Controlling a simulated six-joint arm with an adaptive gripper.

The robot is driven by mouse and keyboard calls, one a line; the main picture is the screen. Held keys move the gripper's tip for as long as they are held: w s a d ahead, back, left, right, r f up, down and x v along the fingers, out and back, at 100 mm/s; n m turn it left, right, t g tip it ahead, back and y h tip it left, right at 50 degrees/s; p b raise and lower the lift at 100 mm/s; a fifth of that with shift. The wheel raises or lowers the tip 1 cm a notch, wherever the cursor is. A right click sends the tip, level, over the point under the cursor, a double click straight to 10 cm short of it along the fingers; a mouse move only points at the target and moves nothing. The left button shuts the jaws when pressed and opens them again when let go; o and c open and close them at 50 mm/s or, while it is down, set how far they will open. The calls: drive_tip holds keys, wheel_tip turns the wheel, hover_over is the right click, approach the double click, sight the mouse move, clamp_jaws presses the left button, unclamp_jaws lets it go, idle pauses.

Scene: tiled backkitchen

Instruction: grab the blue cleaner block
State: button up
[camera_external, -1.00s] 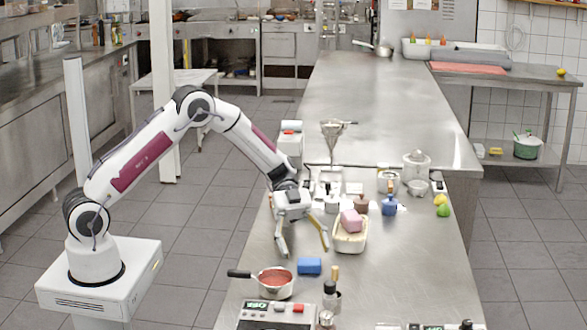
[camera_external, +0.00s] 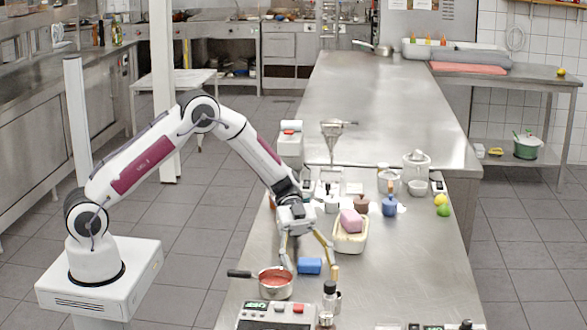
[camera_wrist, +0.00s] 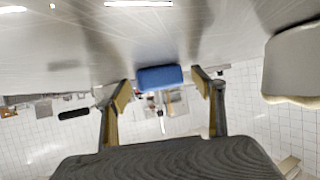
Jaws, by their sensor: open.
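The blue cleaner block (camera_external: 309,265) lies on the steel counter, just right of a small red-filled pot. In the wrist view the blue block (camera_wrist: 160,77) shows near the middle, between and beyond the two fingertips. My gripper (camera_external: 309,266) points down at the block with its fingers spread, one at the left and one at the right of it. My gripper in the wrist view (camera_wrist: 160,93) is open with nothing held. I cannot tell from the external view how far the fingertips are above the counter.
The pot (camera_external: 275,284) with a dark handle stands close at the left. A loaf-like tray (camera_external: 350,242) carrying a pink block (camera_external: 351,220) is behind right. A dark-topped bottle (camera_external: 330,299) and a scale (camera_external: 274,316) stand in front.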

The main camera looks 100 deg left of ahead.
sight(310, 261)
drive_tip(key=c, duration=1.2)
drive_tip(key=shift+c, duration=0.2)
drive_tip(key=shift+r, duration=0.1)
drive_tip(key=shift+r, duration=4.95)
